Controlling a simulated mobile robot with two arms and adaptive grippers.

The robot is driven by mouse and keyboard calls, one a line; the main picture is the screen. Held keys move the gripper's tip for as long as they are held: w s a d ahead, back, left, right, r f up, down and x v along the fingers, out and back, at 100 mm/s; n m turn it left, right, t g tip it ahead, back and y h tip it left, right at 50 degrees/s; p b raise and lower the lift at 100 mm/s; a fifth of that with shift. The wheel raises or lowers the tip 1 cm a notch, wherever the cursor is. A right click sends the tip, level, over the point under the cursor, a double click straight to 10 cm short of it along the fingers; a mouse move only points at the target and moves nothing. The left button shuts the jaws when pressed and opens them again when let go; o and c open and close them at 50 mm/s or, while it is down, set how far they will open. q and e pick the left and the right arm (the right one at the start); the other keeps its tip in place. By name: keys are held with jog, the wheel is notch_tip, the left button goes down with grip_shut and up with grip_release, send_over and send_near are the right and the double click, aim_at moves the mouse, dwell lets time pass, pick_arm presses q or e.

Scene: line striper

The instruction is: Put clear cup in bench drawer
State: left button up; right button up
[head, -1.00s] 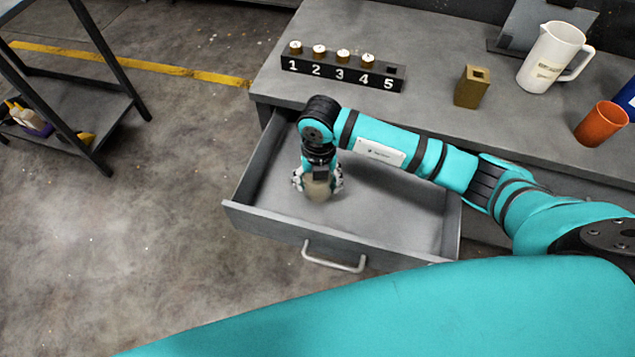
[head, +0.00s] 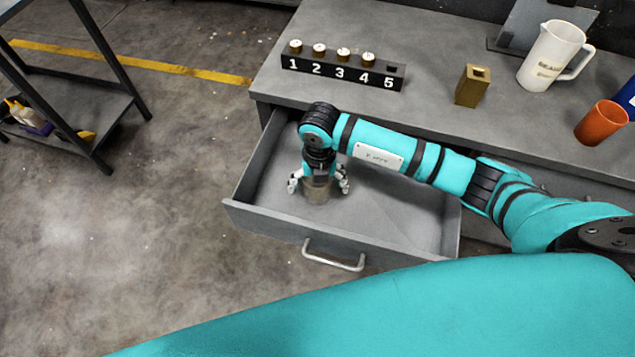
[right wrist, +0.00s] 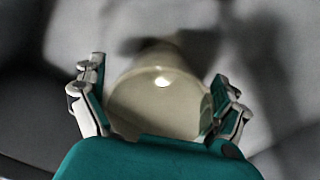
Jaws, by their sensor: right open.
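The clear cup (head: 317,192) stands on the floor of the open bench drawer (head: 400,213), toward its left side. It looks upright, and its top is partly hidden by my right gripper (head: 319,184). The gripper points down over the cup with its fingers spread on either side. In the right wrist view the cup (right wrist: 160,103) shows as a pale, see-through round shape between the open fingers of the gripper (right wrist: 158,98). Gaps show beside the cup there. My left gripper is not in view.
On the bench top (head: 430,60) stand a numbered block (head: 340,73) with several small pegs, a brass block (head: 472,86), a white pitcher (head: 550,58) and an orange cup (head: 601,123). The drawer handle (head: 334,256) faces the front. A dark shelf cart (head: 75,95) stands at left.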

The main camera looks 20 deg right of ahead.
notch_tip(320, 180, up, 12)
jog(key=b, duration=0.1)
jog(key=shift+d, duration=0.15)
jog(key=shift+r, duration=0.1)
